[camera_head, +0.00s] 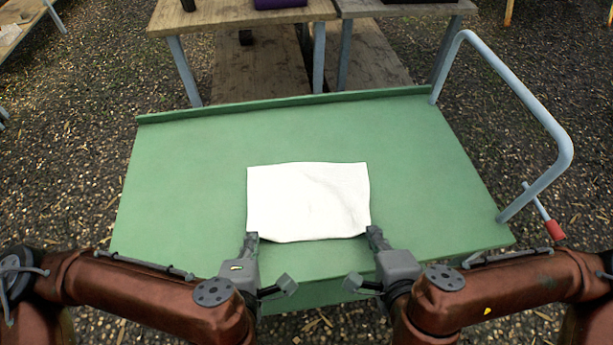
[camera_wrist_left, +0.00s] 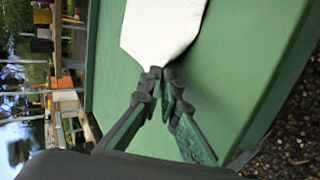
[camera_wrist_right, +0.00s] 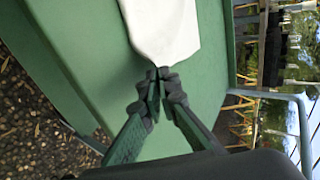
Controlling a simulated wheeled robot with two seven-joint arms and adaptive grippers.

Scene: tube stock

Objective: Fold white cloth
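The white cloth (camera_head: 308,200) lies spread as a rough rectangle on the green table, with slight wrinkles toward its right side. My left gripper (camera_head: 251,238) is at its near left corner, and my right gripper (camera_head: 375,232) is at its near right corner. In the left wrist view the fingertips (camera_wrist_left: 160,72) are closed together at the corner of the cloth (camera_wrist_left: 160,30). In the right wrist view the fingertips (camera_wrist_right: 158,72) are closed together at the other corner of the cloth (camera_wrist_right: 160,28). The bits of cloth between the fingertips are hidden.
The green table (camera_head: 190,170) has free room on both sides of the cloth and behind it. A raised lip (camera_head: 290,104) runs along its far edge. A grey tube handle (camera_head: 540,115) rises at the right. Wooden tables (camera_head: 240,12) stand beyond.

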